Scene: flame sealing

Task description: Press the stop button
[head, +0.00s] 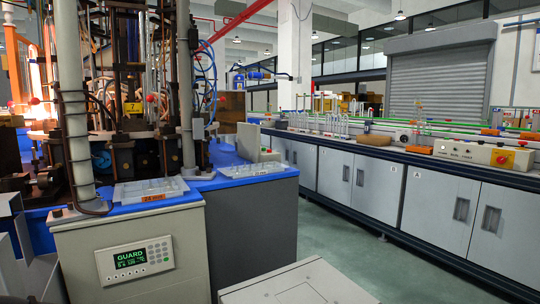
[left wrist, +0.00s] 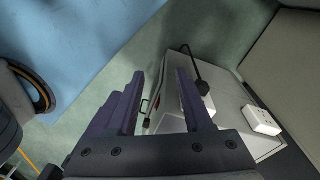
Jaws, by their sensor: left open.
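A red button on a yellow plate (head: 501,158) sits at the right end of a beige control box (head: 470,153) on the long bench at the right of the head view. It looks like the stop button; its lettering is too small to read. My left gripper (left wrist: 157,85) shows only in the left wrist view. Its dark fingers are apart with nothing between them, over the floor and far from the button. My right gripper is in neither view.
A machine with glowing flames (head: 38,75) stands at the left. Its grey cabinet has a green GUARD display (head: 130,259) and keypad. Clear trays (head: 150,190) lie on its blue top. The green floor (head: 345,240) between cabinet and bench is clear.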

